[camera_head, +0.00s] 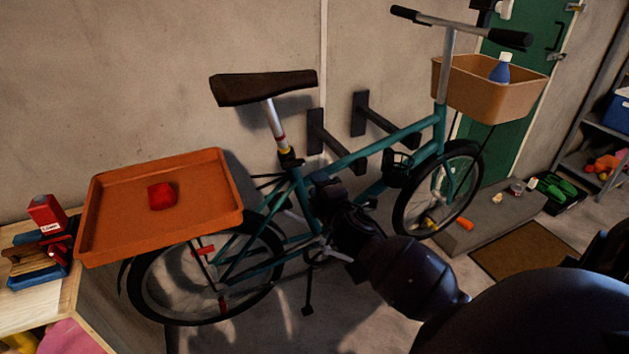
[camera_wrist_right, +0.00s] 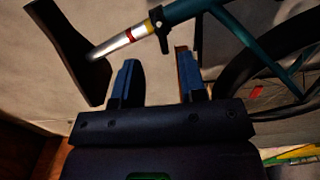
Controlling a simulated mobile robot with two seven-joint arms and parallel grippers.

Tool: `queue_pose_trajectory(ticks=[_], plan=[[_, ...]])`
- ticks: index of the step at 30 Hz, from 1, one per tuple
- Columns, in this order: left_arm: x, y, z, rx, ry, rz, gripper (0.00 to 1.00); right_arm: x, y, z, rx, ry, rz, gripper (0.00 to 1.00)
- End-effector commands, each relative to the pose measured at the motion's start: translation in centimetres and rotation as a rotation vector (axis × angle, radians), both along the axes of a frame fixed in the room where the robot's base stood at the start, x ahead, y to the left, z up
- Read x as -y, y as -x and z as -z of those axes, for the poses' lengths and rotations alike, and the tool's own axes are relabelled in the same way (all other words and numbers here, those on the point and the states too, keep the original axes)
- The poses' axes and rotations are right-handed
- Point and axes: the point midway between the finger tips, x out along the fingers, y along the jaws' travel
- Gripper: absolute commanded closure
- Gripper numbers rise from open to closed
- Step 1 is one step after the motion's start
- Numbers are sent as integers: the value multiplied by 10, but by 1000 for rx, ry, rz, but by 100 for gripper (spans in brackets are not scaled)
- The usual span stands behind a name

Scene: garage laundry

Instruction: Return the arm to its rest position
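My right arm reaches in from the lower right in the head view, in front of the teal bicycle (camera_head: 350,158). Its gripper (camera_head: 322,180) is dark and hard to make out against the frame there. In the right wrist view the same gripper (camera_wrist_right: 157,68) shows two blue-faced fingers apart, with only the wall visible between them. The saddle (camera_wrist_right: 75,50) and seat post (camera_wrist_right: 125,40) are beyond the fingers. My left gripper is not in view.
An orange tray (camera_head: 110,215) holding a red block (camera_head: 162,196) is above the rear wheel. A tan basket (camera_head: 490,97) with a blue bottle (camera_head: 500,71) is at the handlebar. A wooden table (camera_head: 45,300) stands left; a brown mat (camera_head: 525,248) lies right.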

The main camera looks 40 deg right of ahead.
Motion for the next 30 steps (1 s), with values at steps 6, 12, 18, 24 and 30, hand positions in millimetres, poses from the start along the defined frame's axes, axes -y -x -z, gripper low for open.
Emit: queue_pose_trajectory(ticks=[6,12,18,24,30], plan=[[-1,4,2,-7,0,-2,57,0,0,0,0,0,0,62],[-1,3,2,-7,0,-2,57,0,0,0,0,0,0,62],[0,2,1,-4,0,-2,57,0,0,0,6,-22,-1,62],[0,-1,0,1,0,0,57,-15,-1,3,34,-284,-58,62],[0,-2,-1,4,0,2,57,-50,28,52,-21,-707,-94,62]])
